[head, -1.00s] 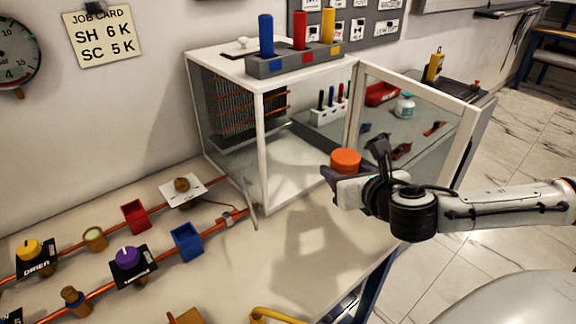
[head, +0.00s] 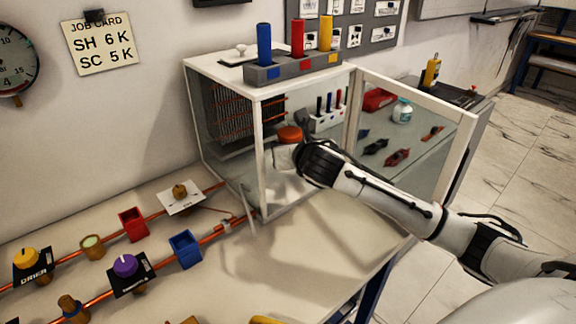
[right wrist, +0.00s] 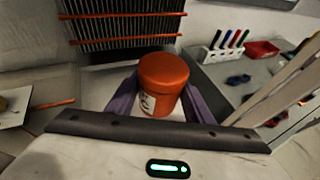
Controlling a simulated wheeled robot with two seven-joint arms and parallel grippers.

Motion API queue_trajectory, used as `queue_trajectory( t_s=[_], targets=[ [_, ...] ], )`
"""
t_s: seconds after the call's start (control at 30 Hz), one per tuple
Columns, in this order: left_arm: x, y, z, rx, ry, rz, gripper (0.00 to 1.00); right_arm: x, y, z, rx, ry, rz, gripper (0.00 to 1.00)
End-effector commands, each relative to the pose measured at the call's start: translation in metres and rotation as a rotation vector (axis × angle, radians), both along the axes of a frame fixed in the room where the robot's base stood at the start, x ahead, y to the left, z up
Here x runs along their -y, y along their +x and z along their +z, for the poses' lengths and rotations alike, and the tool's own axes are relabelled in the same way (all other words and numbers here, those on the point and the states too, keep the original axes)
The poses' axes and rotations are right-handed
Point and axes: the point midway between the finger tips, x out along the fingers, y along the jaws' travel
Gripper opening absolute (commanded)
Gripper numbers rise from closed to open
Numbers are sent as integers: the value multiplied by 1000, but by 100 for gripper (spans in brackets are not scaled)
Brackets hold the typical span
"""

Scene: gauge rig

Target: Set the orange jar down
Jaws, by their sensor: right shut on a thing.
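The orange jar (head: 289,134) has an orange lid and a pale, marked body. My right gripper (right wrist: 157,98) is shut on the jar, with a purple finger on each side of it in the right wrist view. The jar (right wrist: 163,82) looks upright there. In the head view my right gripper and the jar are at the open front of the white-framed glass cabinet (head: 262,165). The gripper hides most of the jar's body, and I cannot tell whether its base touches anything. My left gripper is not in view.
The cabinet's glass door (head: 461,150) stands open to the right. A finned coil (head: 228,115) is at the cabinet's back. A rack of markers (head: 327,118) stands beyond the door. A red box (head: 133,223) and a blue box (head: 185,248) stand on the bench at left.

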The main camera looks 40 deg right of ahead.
Motion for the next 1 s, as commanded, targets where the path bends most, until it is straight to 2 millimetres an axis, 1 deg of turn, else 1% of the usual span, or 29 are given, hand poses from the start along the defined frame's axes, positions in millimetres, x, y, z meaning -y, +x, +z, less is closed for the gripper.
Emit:
queue_trajectory(
  t_s=[0.03, 0.07, 0.1, 0.27, 0.4, 0.53, 0.67, 0.97, 1.0],
  targets=[
    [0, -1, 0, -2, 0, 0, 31, -2, 8, 2, 3, 3, 1, 18],
    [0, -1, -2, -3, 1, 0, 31, -1, 5, -8, -2, 1, 0, 18],
    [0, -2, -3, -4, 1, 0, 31, -1, 5, -13, -1, 1, 1, 18],
    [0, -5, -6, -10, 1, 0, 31, 0, 4, -23, 1, -1, -1, 18],
    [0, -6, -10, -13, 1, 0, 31, -1, 3, -48, -3, 1, 0, 18],
    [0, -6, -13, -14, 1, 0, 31, 0, 4, -65, 0, 1, 0, 18],
    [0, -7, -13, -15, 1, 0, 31, -1, 8, -69, 4, 1, 0, 18],
    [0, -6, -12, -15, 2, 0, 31, 0, 8, -71, 2, -1, 0, 18],
    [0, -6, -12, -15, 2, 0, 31, 0, 8, -72, 0, 0, 0, 54]
  ],
)
